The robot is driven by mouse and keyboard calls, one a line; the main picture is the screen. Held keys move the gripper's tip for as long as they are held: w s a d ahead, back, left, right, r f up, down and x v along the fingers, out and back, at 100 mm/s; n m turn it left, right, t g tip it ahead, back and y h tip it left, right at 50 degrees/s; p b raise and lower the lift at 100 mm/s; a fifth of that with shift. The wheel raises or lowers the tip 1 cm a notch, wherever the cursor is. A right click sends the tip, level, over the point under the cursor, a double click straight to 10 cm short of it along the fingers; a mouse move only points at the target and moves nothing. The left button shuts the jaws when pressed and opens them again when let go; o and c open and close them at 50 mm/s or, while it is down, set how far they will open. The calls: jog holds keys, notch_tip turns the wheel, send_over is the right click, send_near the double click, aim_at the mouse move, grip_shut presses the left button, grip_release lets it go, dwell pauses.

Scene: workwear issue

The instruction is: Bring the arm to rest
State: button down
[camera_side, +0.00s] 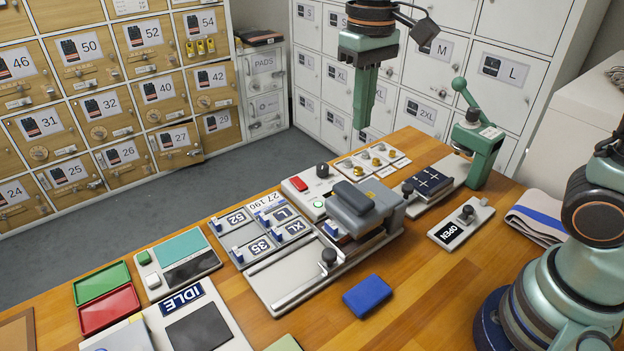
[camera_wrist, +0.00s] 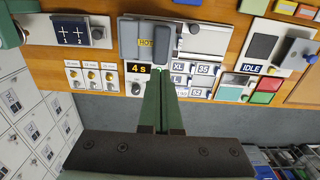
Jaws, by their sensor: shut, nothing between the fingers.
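My gripper (camera_side: 362,126) hangs high in the side view, fingers pointing down, in front of the white lockers and well above the table's far edge. In the wrist view its two green fingers (camera_wrist: 164,74) lie together with nothing between them. In the side view the press (camera_side: 352,205) stands on the wooden table, apart from my gripper. My arm's shoulder shows at the right; the links between it and the gripper are out of the frame.
A green hand press (camera_side: 480,150) stands at the table's far right. An OPEN switch box (camera_side: 461,223), a blue block (camera_side: 367,296), an IDLE panel (camera_side: 190,325) and red and green trays (camera_side: 108,308) lie on the table. Numbered lockers (camera_side: 95,90) stand behind. The air around the gripper looks clear.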

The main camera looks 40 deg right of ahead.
jog(key=s+d+f+t, duration=0.1)
jog(key=s+d+t, duration=0.4)
jog(key=d, duration=0.3)
jog(key=shift+s+f+t, duration=0.3)
jog(key=shift+s+f, duration=0.1)
jog(key=shift+s, duration=0.5)
